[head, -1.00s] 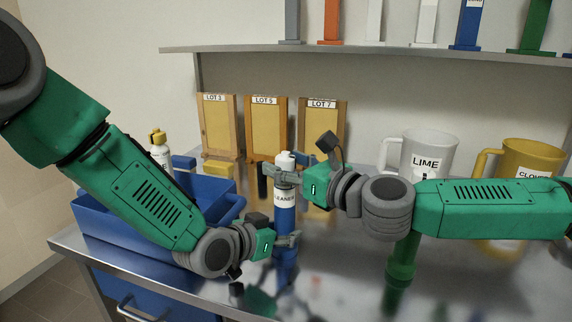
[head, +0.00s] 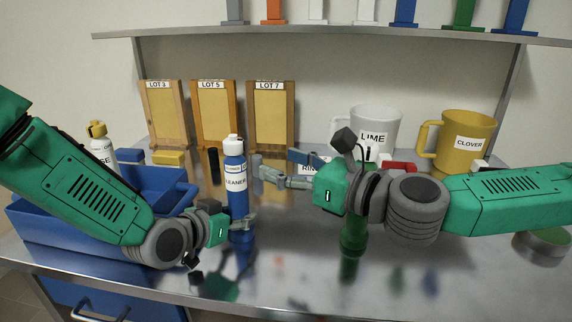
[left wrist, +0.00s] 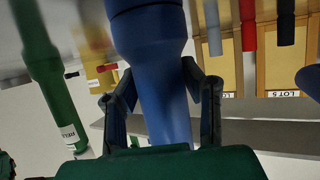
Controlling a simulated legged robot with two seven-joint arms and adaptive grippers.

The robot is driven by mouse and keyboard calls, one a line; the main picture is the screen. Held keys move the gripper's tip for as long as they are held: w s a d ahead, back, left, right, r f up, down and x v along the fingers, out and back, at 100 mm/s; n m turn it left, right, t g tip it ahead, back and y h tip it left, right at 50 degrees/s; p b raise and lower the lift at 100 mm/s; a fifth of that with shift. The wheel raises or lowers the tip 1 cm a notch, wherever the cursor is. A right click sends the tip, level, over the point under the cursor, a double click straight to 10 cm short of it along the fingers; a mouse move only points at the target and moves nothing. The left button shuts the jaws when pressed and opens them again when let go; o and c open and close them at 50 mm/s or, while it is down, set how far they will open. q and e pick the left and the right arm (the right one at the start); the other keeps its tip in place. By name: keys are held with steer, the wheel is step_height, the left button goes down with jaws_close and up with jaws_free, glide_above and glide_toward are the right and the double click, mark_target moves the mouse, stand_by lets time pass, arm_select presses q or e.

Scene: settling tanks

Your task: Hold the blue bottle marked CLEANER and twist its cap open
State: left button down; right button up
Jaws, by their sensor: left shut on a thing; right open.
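The blue bottle marked CLEANER (head: 236,187) stands upright near the middle of the counter in the head view, with a white cap (head: 232,146) on its top. My left gripper (head: 244,224) is shut on the lower part of the bottle. In the left wrist view the blue bottle (left wrist: 160,95) runs between the two fingers of my left gripper (left wrist: 158,78); its cap is out of that view. My right gripper (head: 268,172) is open and empty, just right of the bottle and apart from it, its fingers lower than the cap.
A blue crate (head: 60,236) is at the left, by a yellow-topped white bottle (head: 101,148). Three LOT boards (head: 215,118) stand behind. A white LIME mug (head: 385,122) and yellow CLOVER mug (head: 470,130) are at the right. A green object (head: 352,238) stands below my right wrist.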

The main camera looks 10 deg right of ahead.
stand_by(0.4)
arm_select(q)
steer(key=c, duration=1)
jaws_free()
steer(key=shift+o, duration=0.2)
steer(key=shift+a, duration=0.1)
steer(key=v, duration=1.1)
steer(key=shift+s+a+r, duration=0.1)
steer(key=shift+s+a, duration=0.15)
steer(key=shift+s, duration=0.05)
